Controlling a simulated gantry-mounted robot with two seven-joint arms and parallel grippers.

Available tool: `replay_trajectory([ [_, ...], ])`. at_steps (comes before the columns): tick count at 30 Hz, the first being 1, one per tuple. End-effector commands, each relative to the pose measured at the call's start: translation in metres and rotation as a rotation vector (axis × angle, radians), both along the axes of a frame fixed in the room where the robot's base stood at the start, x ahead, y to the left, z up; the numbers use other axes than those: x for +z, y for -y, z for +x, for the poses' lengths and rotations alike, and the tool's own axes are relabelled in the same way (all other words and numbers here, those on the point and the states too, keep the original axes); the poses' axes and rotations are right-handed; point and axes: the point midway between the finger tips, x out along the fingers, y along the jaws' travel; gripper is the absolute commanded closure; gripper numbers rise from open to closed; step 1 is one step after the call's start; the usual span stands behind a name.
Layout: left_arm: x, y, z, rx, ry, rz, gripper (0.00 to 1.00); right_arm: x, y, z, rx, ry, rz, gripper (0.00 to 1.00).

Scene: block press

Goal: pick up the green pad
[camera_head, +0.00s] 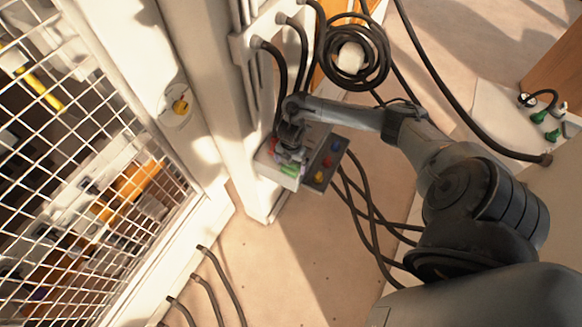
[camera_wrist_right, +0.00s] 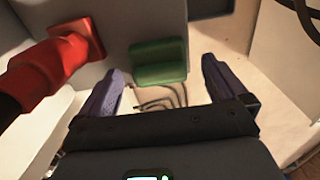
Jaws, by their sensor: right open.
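The green pad (camera_wrist_right: 159,62) shows in the right wrist view on the side of a grey box, a green block with a ridge across it. In the head view the green pad (camera_head: 290,170) is small, at the front of the box under my gripper. My right gripper (camera_wrist_right: 160,88) is open, with one finger to each side of the pad's lower part and nothing seen between them. In the head view my right gripper (camera_head: 290,155) is over the box, and its fingers are hard to make out. My left gripper is not in view.
A red part with a black end (camera_wrist_right: 50,68) sticks out left of the pad, close to my left-hand finger. A grey panel (camera_head: 325,165) with coloured buttons stands beside the box. Black cables (camera_head: 365,215) hang below it. A mesh fence (camera_head: 80,190) fills the left.

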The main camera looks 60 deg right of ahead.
Motion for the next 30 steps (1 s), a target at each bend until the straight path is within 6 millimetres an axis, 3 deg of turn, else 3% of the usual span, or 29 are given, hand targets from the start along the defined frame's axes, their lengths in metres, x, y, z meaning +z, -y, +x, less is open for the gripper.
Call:
replay_trajectory([
  [4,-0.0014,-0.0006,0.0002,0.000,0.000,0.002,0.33,-0.0126,-0.0003,-0.0001,-0.001,-0.001,0.000,0.01],
  [12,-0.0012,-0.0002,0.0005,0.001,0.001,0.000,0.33,-0.0142,0.0000,0.0000,0.001,0.000,-0.001,0.01],
  [24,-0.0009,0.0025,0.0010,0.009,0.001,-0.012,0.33,-0.0139,0.0002,0.0001,0.000,0.000,-0.001,0.61],
  [30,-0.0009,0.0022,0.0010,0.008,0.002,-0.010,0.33,-0.0136,0.0002,0.0002,0.000,0.001,-0.001,0.62],
])
